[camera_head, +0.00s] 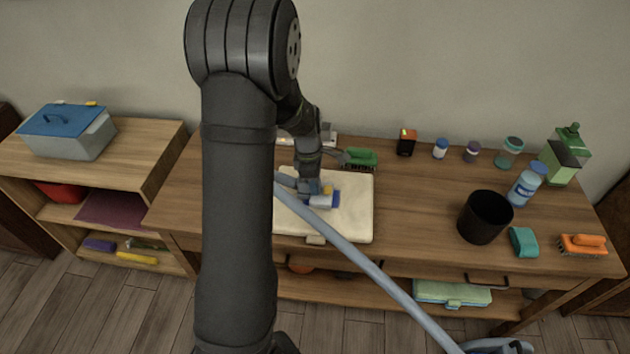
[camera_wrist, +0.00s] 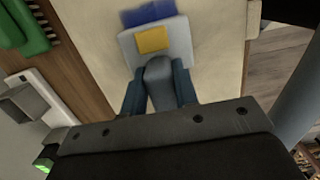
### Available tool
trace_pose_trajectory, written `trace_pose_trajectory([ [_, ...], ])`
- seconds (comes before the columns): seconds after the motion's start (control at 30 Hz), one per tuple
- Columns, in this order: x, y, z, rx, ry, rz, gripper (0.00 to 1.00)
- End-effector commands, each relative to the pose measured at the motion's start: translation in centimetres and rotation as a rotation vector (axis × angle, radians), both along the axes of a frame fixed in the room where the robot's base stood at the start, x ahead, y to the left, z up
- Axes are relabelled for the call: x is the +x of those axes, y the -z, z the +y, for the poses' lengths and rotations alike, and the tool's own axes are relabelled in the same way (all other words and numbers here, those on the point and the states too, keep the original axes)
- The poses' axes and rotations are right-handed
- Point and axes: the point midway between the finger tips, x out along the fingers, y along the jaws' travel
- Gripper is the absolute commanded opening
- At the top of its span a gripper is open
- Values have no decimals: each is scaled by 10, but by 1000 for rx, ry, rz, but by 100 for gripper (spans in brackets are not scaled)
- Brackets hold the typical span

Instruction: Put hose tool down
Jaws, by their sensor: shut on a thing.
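The hose tool is a pale grey piece with a yellow patch and a blue end, in the wrist view (camera_wrist: 160,55) and, small, in the head view (camera_head: 323,201). My gripper (camera_wrist: 158,95) is shut on its grey handle, a finger on each side; it also shows in the head view (camera_head: 308,187). The tool is over the cream board (camera_head: 350,222) on the wooden table. I cannot tell whether it touches the board. A pale blue hose (camera_head: 365,267) slopes from near my gripper to the lower right. My arm hides the board's left part.
A green brush (camera_head: 360,158) lies behind the board. Small bottles and jars stand along the back. A black cup (camera_head: 485,218), teal sponge (camera_head: 523,242) and orange brush (camera_head: 582,245) are at the right. The tabletop between board and cup is clear.

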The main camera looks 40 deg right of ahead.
Motion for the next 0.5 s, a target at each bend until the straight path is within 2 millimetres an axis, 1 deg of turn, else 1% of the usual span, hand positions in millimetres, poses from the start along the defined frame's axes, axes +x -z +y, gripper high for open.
trace_pose_trajectory([
  [0.03, 0, 1, 0, 1, 0, 1, 31],
  [0.1, 0, 1, 0, 1, 0, 1, 45],
  [0.13, 0, 1, 0, 1, 0, 1, 49],
  [0.4, 0, 0, 0, 0, 0, 0, 49],
  [0.5, 0, -6, 0, -1, 0, -1, 49],
])
